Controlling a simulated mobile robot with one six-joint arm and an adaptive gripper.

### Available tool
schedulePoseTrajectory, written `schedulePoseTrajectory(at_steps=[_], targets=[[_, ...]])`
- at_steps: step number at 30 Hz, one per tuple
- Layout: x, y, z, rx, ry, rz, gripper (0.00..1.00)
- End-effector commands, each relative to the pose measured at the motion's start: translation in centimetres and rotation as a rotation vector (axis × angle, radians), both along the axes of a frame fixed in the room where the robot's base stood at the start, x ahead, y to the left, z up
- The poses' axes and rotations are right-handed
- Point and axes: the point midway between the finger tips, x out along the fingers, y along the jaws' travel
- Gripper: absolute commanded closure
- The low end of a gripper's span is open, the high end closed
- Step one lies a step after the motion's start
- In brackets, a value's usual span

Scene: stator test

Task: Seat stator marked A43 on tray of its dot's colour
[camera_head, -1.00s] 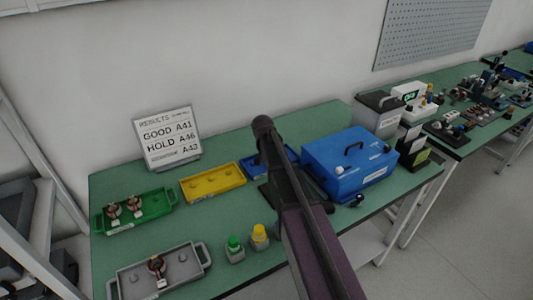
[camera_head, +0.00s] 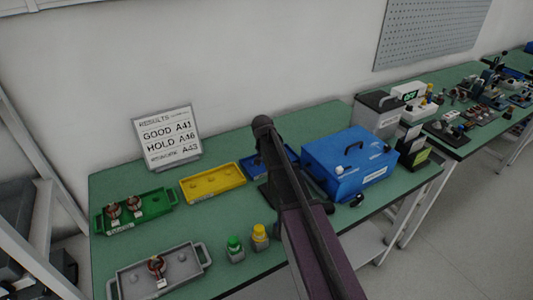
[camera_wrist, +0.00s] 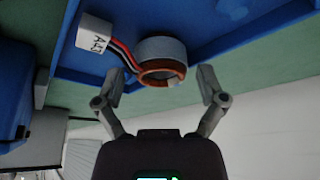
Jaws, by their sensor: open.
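In the wrist view a stator (camera_wrist: 162,58), a grey ring with a copper winding, is at the blue tray (camera_wrist: 215,42). Red and black leads join it to a white tag (camera_wrist: 93,34) that appears to read A43. My gripper (camera_wrist: 161,88) is open, one finger on each side of the ring's near edge, with no visible grip. I cannot tell whether the ring is fully down on a peg. No coloured dot shows on it. In the head view my arm hides the gripper and much of the blue tray (camera_head: 250,168).
A green tray (camera_head: 165,201) holds two stators, a grey tray (camera_head: 127,290) one. The yellow tray (camera_head: 212,196) is empty. The results board (camera_head: 168,139) lists A41, A46 and A43. A blue case (camera_head: 345,177) stands right of my arm; green (camera_head: 235,250) and yellow (camera_head: 260,238) capped bottles stand left.

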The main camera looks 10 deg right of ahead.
Motion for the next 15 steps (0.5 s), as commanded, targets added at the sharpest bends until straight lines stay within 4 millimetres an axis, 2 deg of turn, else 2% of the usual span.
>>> schedulePoseTrajectory(at_steps=[15], targets=[[0.0, 0.0, 1.2, 0.000, 0.000, 0.000, 0.10]])
